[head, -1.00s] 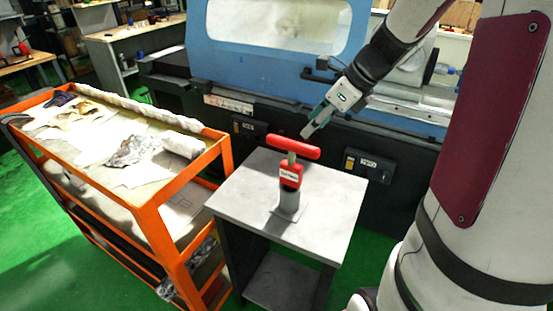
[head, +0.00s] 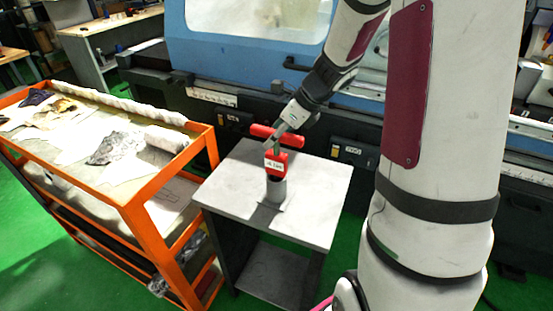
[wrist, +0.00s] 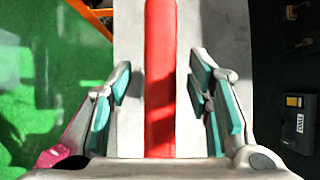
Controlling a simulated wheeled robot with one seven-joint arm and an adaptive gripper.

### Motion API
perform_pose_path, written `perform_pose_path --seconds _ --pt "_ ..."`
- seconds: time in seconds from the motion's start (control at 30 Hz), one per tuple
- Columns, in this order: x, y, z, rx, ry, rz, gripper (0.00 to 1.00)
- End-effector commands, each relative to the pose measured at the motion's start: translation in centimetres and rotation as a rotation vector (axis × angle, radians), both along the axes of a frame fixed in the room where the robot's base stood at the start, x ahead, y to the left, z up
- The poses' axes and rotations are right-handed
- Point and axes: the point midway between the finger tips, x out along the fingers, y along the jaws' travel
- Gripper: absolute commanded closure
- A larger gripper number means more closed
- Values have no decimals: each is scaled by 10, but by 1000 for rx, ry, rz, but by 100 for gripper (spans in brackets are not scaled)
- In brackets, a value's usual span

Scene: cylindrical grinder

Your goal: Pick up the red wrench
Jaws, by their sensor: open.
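The red wrench (head: 276,160) stands upright in a grey holder (head: 276,190) on the small table. It has a red crossbar on top and a red block with a white label below. My gripper (head: 274,141) is at the crossbar, partly covering it in the head view. In the wrist view the red bar (wrist: 160,75) runs lengthwise between the two teal-padded fingers of my gripper (wrist: 160,95). The fingers are open, with a visible gap on each side of the bar.
The grey table (head: 318,212) has bare top around the holder. An orange cart (head: 150,222) with cloths and crumpled foil stands close on the left. The blue grinder (head: 235,52) stands behind, with its dark base close to the table's back edge.

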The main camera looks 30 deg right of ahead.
Motion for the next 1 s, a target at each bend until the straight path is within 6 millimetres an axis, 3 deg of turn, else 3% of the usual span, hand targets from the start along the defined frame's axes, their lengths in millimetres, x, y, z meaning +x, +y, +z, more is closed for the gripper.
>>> perform_pose_path --seconds 0.1,0.13,0.3,0.33,0.77,1.0 --pt "0 0 0 0 0 0 54" --pt "0 0 0 0 0 0 59" --pt "0 0 0 0 0 0 97" --pt "0 0 0 0 0 0 100" --pt "1 0 5 -1 -4 0 100" --pt "1 -1 28 -4 -6 0 100"
